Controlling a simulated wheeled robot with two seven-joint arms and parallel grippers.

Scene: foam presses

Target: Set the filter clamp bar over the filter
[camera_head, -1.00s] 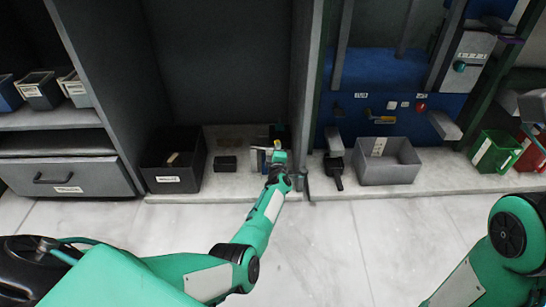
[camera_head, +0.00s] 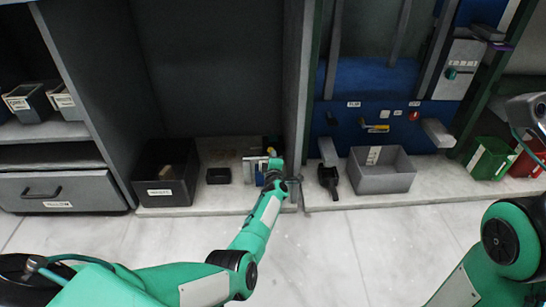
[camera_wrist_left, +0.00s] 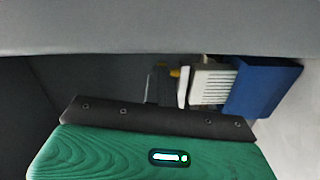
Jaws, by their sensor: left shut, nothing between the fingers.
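My left gripper (camera_head: 268,168) is at the right end of the left bay's floor, by the upright between the bays. It is shut with nothing visible in it. Beside it stands a small pale block (camera_head: 250,170). In the left wrist view, a white ribbed piece (camera_wrist_left: 212,84), which looks like the filter, stands against a blue block (camera_wrist_left: 264,88), beyond my green gripper body. A thin upright rod and a small yellow part show left of the ribbed piece. I cannot make out the clamp bar for certain. My fingertips are hidden in the wrist view.
A black open box (camera_head: 165,192) and a small black tray (camera_head: 218,175) stand left of the gripper. Right of the upright are a black-handled tool (camera_head: 329,180), a grey bin (camera_head: 384,183) and a green bin (camera_head: 487,158). A grey surface crosses the top of the wrist view.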

